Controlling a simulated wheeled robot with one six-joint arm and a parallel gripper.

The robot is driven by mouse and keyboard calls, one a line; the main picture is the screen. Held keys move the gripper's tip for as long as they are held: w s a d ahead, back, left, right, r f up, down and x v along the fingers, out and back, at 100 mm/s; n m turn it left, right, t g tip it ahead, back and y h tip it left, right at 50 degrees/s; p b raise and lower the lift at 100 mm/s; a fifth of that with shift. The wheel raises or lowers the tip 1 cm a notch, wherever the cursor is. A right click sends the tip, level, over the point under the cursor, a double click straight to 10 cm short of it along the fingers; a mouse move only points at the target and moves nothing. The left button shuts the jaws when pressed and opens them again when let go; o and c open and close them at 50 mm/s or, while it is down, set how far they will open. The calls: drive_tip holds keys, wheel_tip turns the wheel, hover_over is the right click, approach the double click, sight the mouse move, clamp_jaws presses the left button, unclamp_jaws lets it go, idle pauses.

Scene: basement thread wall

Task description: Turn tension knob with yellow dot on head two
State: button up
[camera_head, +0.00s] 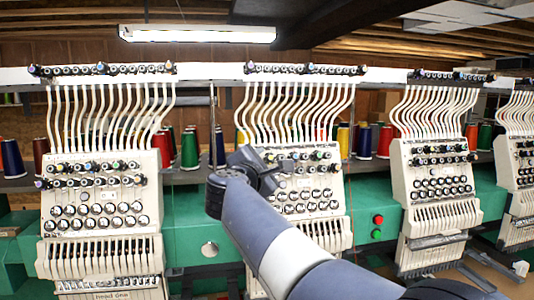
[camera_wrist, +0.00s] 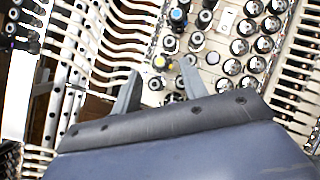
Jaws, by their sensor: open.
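Head two (camera_head: 312,232) is the cream embroidery head second from left in the head view, with rows of dark tension knobs and white thread tubes above. My arm covers its left part. In the wrist view, a knob with a yellow dot (camera_wrist: 159,61) stands among black and silver knobs. My gripper (camera_wrist: 160,76) is open, with one finger on each side of the line toward that knob. The knob shows just beyond the fingertips, and I cannot tell whether they touch it. In the head view my gripper (camera_head: 268,172) is at head two's upper left knobs.
A blue-topped knob (camera_wrist: 178,14) and other knobs stand close by. Head one (camera_head: 100,215) is at left, another head (camera_head: 437,190) at right. Thread cones (camera_head: 190,148) line the shelf behind. Red (camera_head: 378,219) and green (camera_head: 376,234) buttons sit on the green frame.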

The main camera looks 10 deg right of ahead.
sight(270, 158)
drive_tip(key=shift+p+x, duration=0.3)
drive_tip(key=shift+x, duration=1.05)
drive_tip(key=shift+c, duration=0.3)
clamp_jaws()
